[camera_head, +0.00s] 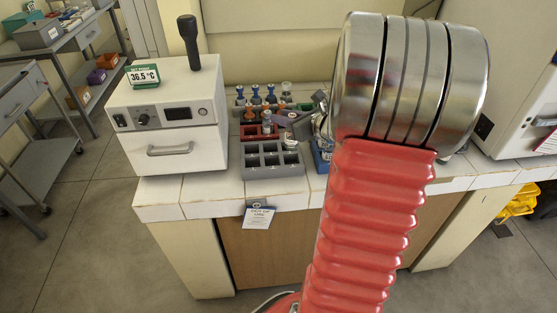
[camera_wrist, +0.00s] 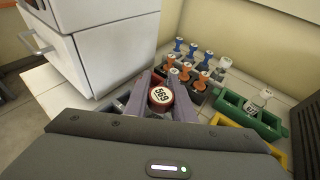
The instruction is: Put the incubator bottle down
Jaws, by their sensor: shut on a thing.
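In the head view my gripper (camera_head: 306,122) is small and partly hidden by my arm, over the racks on the bench. I cannot tell whether the bottle's base touches anything. The white incubator (camera_head: 170,155) stands left of the racks with its front door shut; its side also shows in the wrist view (camera_wrist: 112,50).
A grey rack with empty square compartments (camera_head: 273,172) sits at the bench's front edge. Behind are a red rack (camera_head: 250,132) and several blue- and orange-topped items (camera_wrist: 193,50). A green rack (camera_wrist: 235,108) and a yellow one (camera_wrist: 250,146) lie right in the wrist view.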

